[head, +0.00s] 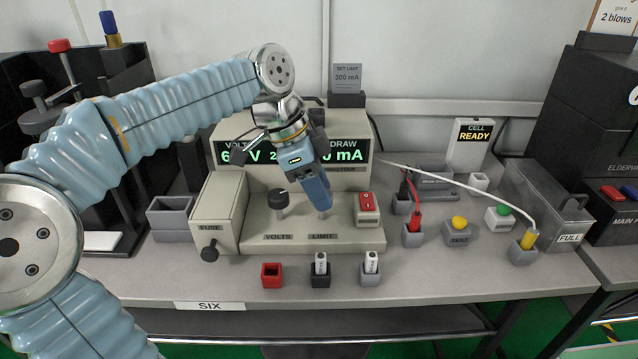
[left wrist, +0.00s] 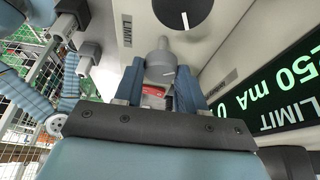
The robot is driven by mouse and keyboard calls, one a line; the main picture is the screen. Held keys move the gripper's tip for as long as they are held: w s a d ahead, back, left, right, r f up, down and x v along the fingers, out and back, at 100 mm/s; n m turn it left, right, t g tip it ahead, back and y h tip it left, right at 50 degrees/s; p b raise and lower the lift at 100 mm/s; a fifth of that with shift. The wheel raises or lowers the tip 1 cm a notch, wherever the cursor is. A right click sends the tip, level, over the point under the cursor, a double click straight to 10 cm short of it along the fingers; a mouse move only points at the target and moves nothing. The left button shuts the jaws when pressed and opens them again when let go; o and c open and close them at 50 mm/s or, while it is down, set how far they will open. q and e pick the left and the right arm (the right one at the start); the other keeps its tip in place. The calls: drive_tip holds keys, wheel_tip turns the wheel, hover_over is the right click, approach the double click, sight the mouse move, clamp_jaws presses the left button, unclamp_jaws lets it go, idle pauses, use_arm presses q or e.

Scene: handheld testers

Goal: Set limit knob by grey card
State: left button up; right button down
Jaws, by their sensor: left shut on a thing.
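The grey card (head: 347,76) stands in a dark holder above the bench tester and reads SET LIMIT 300 mA. My left gripper (head: 321,195) points down over the tester's LIMIT label and hides most of the limit knob. In the left wrist view, its blue fingers stand on both sides of the grey limit knob (left wrist: 160,67), which has a white mark, and are shut on it. The lit display (left wrist: 279,98) reads LIMIT 250 mA there; in the head view my gripper covers part of it. My right gripper is not in view.
The VOLTS knob (head: 279,201) is close to the left of my gripper, and a red switch (head: 367,203) is to the right. The fuse box (head: 219,211) is further left. Red and white leads (head: 459,180) lie at the right. Small holders line the front edge.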

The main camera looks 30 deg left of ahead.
use_arm(q)
drive_tip(key=m+g, duration=0.1)
drive_tip(key=m, duration=0.2)
drive_tip(key=shift+w+a+m+h+p, duration=0.1)
drive_tip(key=shift+m+h+p, duration=0.2)
drive_tip(key=shift+p, duration=0.05)
drive_tip(key=shift+m+g, duration=0.7)
drive_tip(key=shift+m, duration=0.7)
drive_tip(key=o, duration=1.1)
drive_tip(key=shift+c, duration=0.2)
drive_tip(key=v, duration=1.2)
drive_tip(key=shift+w, duration=0.15)
